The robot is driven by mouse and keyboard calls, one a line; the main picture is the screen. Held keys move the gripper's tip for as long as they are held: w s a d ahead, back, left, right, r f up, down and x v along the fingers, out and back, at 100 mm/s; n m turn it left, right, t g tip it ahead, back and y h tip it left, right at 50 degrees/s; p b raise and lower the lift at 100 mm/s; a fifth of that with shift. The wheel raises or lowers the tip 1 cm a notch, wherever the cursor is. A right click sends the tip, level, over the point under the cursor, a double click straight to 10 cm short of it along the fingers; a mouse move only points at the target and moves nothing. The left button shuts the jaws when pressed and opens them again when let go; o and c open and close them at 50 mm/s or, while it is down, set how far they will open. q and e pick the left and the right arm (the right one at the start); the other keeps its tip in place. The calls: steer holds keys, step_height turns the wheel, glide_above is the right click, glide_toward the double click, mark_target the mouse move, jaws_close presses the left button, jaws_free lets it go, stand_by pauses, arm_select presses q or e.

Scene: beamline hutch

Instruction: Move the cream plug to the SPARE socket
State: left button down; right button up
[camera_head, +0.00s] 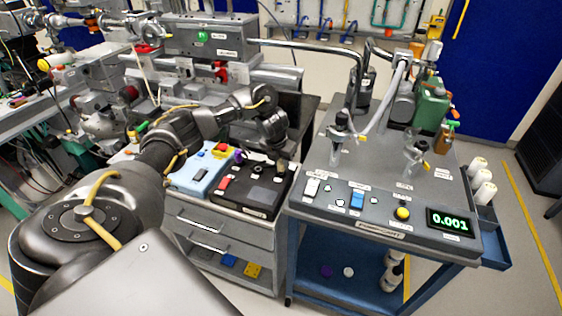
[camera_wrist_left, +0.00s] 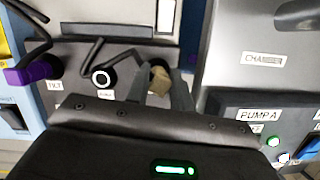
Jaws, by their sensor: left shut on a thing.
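The cream plug (camera_wrist_left: 160,80) shows tan between the fingers of my left gripper (camera_wrist_left: 164,88) in the left wrist view. The gripper is shut on it, at the right of the socket panel (camera_wrist_left: 75,53). A white-ringed round socket or plug end (camera_wrist_left: 100,78) is left of the plug, with a dark cable near it; its label is too small to read. In the head view my left gripper (camera_head: 281,158) is over the right end of the dark socket box (camera_head: 262,200). I cannot make out the cream plug there, nor a SPARE label. My right gripper is not in view.
A purple plug (camera_wrist_left: 32,72) sits at the panel's left; it also shows in the head view (camera_head: 240,156). A blue box (camera_head: 199,172) stands left of the socket box. The pump console (camera_head: 375,213) with a 0.001 display stands close on the right.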

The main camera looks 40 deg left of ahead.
arm_select(q)
steer(key=shift+f+b, duration=0.35)
steer(key=shift+f, duration=0.15)
stand_by(0.6)
steer(key=c, duration=1.1)
jaws_free()
steer(key=shift+c, duration=0.2)
steer(key=shift+r, duration=0.15)
steer(key=p+v, duration=0.3)
steer(key=v, duration=0.7)
steer(key=shift+r+p, duration=0.3)
steer(key=shift+p, duration=0.05)
steer(key=shift+s, duration=0.1)
